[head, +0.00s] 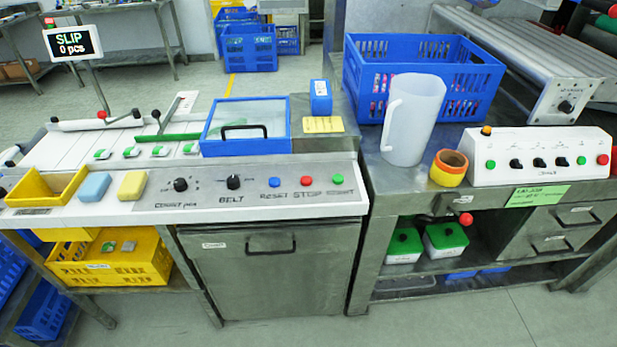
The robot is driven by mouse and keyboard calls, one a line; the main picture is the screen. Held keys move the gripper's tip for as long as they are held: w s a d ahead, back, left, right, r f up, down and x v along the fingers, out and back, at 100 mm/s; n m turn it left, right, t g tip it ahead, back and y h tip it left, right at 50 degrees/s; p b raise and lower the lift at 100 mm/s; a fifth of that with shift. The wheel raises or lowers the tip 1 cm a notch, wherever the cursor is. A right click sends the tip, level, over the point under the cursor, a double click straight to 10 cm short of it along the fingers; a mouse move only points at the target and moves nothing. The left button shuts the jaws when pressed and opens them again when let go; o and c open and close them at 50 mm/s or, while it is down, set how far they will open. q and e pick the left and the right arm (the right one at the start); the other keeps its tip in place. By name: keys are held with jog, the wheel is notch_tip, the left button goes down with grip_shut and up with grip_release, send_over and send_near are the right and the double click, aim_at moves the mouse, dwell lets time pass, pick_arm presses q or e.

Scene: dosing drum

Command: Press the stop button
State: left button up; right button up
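The front panel (215,200) of the left machine carries three small buttons in a row near its right end. The blue button (274,183) sits above the word RESET. The red button (306,182) sits above the word STOP. The green button (337,180) sits above a label that seems to read START. Nothing covers the three buttons. Two black knobs stand to their left, the nearer one being the BELT knob (233,182). Neither of my grippers shows in the head view.
A white control box (540,172) on the right bench also has a red button (603,159). A clear jug (412,120), a tape roll (448,168) and a blue crate (480,78) stand beside it. A display (73,43) reads SLIP, 0 pcs. A yellow tray (22,190) and sponges lie left.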

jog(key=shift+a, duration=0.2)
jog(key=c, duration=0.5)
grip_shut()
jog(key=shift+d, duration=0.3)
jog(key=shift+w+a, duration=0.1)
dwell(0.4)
